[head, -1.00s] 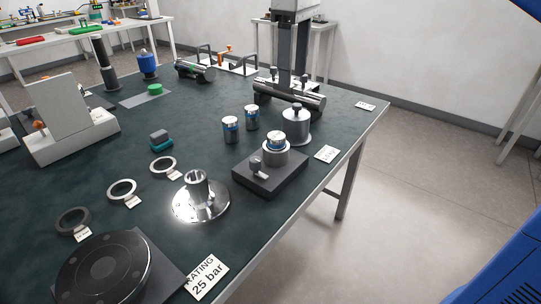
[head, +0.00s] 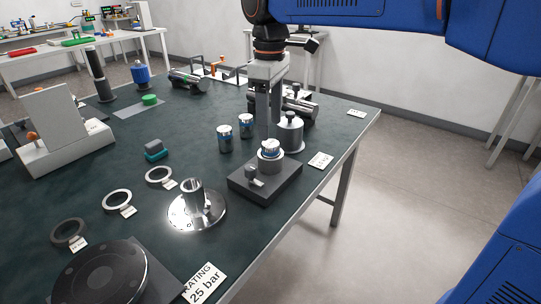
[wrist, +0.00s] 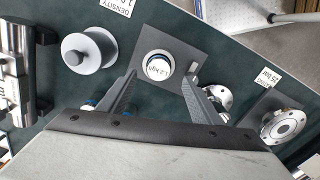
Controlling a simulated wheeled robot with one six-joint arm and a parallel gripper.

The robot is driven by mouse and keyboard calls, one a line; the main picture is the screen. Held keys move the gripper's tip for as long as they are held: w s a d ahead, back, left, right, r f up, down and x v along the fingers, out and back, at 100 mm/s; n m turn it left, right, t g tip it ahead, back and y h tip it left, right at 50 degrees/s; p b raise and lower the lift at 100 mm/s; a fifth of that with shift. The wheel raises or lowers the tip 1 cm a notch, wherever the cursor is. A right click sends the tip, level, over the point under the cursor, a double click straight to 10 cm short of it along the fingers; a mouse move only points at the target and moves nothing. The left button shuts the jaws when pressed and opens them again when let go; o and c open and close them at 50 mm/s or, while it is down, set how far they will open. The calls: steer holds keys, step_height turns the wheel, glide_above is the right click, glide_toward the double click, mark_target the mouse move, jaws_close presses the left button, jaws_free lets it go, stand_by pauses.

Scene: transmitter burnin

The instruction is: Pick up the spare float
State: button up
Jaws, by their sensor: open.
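Three silver cylinders with blue bands look like floats; I cannot tell by marking which is the spare. One cylinder (head: 270,147) stands upright in the round collar of a dark block (head: 281,184).
A grey knobbed weight (head: 290,133) stands close behind the block, and a steel cylinder assembly (head: 305,106) lies beyond. A shiny flanged disc (head: 194,207) is at front left. The table's right edge is close.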

mark_target(271, 143)
steer(key=shift+w+d+f, duration=0.1)
steer(key=shift+w+f, duration=0.05)
steer(key=shift+f, duration=2.85)
steer(key=c, duration=1.2)
